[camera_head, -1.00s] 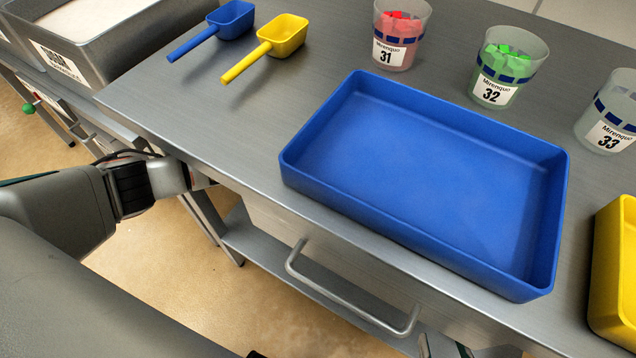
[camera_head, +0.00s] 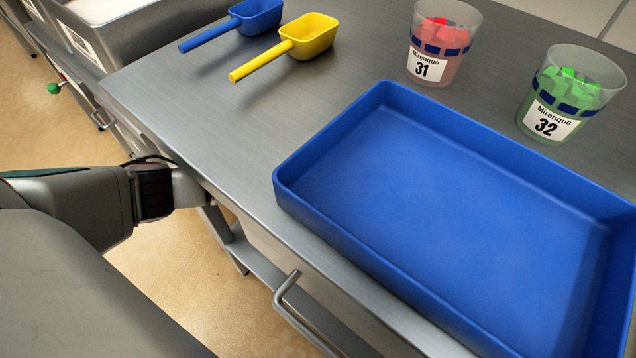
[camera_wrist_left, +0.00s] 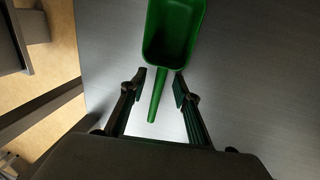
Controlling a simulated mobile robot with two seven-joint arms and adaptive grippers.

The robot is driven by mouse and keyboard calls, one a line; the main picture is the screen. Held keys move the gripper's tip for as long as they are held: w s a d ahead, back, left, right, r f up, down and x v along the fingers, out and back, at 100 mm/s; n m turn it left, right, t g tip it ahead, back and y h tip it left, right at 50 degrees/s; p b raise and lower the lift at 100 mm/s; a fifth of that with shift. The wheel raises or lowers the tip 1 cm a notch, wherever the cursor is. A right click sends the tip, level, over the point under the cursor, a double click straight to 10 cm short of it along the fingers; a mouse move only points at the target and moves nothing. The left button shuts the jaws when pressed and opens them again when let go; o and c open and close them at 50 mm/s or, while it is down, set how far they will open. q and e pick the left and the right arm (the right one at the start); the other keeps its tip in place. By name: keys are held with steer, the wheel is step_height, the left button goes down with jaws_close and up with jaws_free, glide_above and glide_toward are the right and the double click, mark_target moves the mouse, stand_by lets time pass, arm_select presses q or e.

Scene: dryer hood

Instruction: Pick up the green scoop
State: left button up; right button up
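In the left wrist view, the green scoop (camera_wrist_left: 172,32) lies on a grey surface, its bowl ahead of the fingers and its handle pointing back toward the wrist. My left gripper (camera_wrist_left: 159,85) is open, with one finger on each side of the handle and a visible gap to both. The head view does not show the green scoop or the gripper's fingers; only my left arm shows there, at the table's edge. My right gripper is in neither view.
On the metal table (camera_head: 175,110) are a blue scoop (camera_head: 255,15), a yellow scoop (camera_head: 308,36), a large blue tray (camera_head: 285,185), and cups labelled 31 (camera_head: 428,68) and 32 (camera_head: 548,126). A metal bin (camera_head: 150,35) stands at upper left.

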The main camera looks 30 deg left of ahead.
arm_select(q)
steer(key=shift+w, duration=0.1)
steer(key=shift+r, duration=0.1)
jaws_close()
